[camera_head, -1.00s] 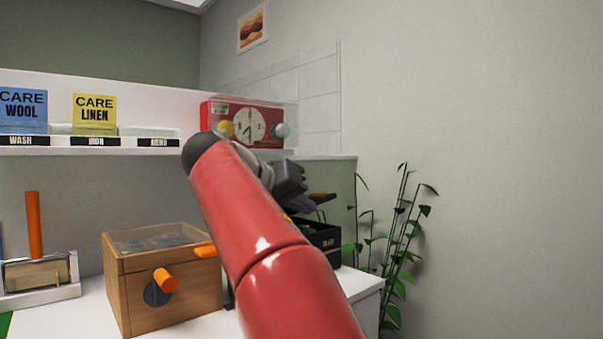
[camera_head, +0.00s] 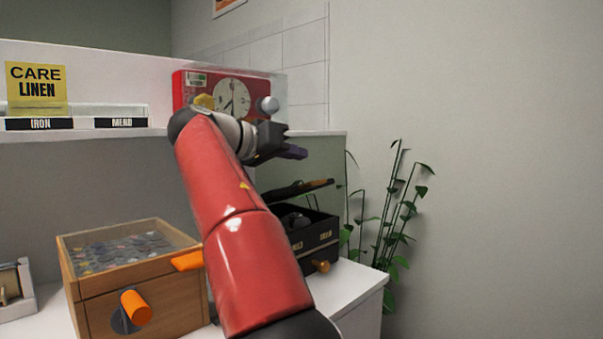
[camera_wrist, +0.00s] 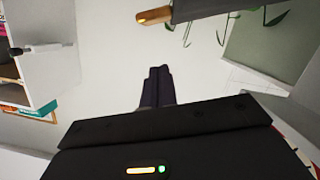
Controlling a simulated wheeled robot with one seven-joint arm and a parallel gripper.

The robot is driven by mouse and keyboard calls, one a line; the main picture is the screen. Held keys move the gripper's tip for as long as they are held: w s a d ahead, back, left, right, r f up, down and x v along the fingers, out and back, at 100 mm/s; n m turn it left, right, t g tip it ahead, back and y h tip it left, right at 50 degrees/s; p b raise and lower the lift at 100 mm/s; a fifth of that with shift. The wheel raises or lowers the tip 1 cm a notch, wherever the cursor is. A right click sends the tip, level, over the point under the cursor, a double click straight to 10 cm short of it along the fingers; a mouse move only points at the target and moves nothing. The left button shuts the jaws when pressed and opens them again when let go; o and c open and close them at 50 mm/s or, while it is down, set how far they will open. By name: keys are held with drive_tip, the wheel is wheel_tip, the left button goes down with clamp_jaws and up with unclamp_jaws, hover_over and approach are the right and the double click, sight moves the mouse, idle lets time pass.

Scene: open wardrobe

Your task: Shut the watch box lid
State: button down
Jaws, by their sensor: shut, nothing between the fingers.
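The black watch box (camera_head: 325,236) stands at the right end of the white counter, partly behind my arm. Its dark lid (camera_head: 312,187) stands open above it, slightly tilted, with a gap showing dark round contents inside. My gripper (camera_head: 303,153) is shut and empty, above the lid and apart from it. In the wrist view my fingertips (camera_wrist: 158,72) are together and touch nothing. A dark panel (camera_wrist: 202,8) with a brown-orange handle (camera_wrist: 155,15) shows at that view's top edge and looks like part of the box.
A wooden box (camera_head: 165,292) with a clear top and orange handles stands left of my arm. A red clock unit (camera_head: 190,90) sits on the shelf behind my arm. A plant (camera_head: 385,225) stands right of the counter. Bare wall lies to the right.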

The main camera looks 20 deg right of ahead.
drive_tip(key=shift+s+d+f+b, duration=0.2)
drive_tip(key=shift+f+b, duration=0.1)
drive_tip(key=shift+f, duration=0.35)
drive_tip(key=shift+s+d+f+b, duration=0.2)
drive_tip(key=shift+f+b, duration=0.1)
drive_tip(key=shift+f, duration=0.35)
drive_tip(key=shift+s+d+f+b, duration=0.2)
drive_tip(key=shift+f+b, duration=0.1)
drive_tip(key=shift+f, duration=0.35)
wheel_tip(320, 180, down, 9)
drive_tip(key=s+d+m+t+y+b, duration=0.1)
drive_tip(key=m+b, duration=0.4)
drive_tip(key=b, duration=0.9)
drive_tip(key=shift+s+t+b, duration=0.4)
drive_tip(key=shift+s, duration=0.5)
wheel_tip(320, 180, up, 20)
drive_tip(key=p, duration=1.6)
drive_tip(key=shift+r, duration=0.2)
